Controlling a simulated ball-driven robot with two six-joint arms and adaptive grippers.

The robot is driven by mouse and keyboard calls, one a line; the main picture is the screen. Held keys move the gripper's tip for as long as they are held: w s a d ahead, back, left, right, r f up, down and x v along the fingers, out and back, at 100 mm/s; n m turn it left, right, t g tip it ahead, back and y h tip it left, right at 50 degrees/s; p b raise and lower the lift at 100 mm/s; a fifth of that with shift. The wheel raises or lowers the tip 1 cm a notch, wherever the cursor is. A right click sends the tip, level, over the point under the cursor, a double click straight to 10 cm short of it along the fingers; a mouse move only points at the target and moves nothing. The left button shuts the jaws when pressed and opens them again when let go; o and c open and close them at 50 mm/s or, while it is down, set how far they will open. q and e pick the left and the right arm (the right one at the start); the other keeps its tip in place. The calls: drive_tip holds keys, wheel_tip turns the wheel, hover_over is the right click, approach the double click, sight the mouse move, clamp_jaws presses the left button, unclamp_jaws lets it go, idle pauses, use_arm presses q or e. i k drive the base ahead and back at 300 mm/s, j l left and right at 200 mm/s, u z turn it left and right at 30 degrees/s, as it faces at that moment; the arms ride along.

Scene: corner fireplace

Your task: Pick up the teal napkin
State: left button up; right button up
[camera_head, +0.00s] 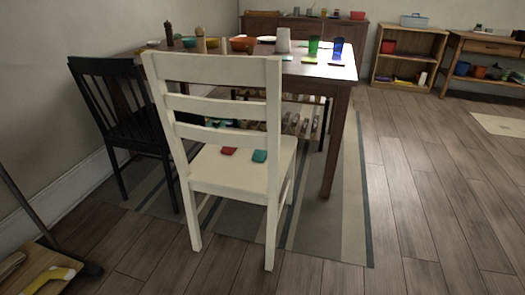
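A small teal folded cloth, which looks like the teal napkin (260,156), lies flat on the seat of a white wooden chair (240,180). The chair's slatted back rises on the near side, above the cloths in the picture. Neither of my grippers is in view.
A dark wooden table (340,95) with bottles, bowls and cups stands behind the white chair. A black chair (112,110) is at left. A striped rug (335,235) lies underneath. Shelves (408,65) stand at the back right. The wooden floor at right is clear.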

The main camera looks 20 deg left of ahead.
sight(260, 156)
drive_tip(key=u, duration=0.6)
drive_tip(key=i+l+u, duration=0.15)
drive_tip(key=u, duration=0.3)
drive_tip(key=i+l+u, duration=0.15)
drive_tip(key=u, duration=0.35)
drive_tip(key=l+u, duration=0.2)
drive_tip(key=u, duration=0.25)
drive_tip(key=i+l+u, duration=0.15)
drive_tip(key=l+u, duration=0.2)
drive_tip(key=l, duration=0.6)
drive_tip(key=l+u, duration=0.4)
drive_tip(key=l, duration=0.6)
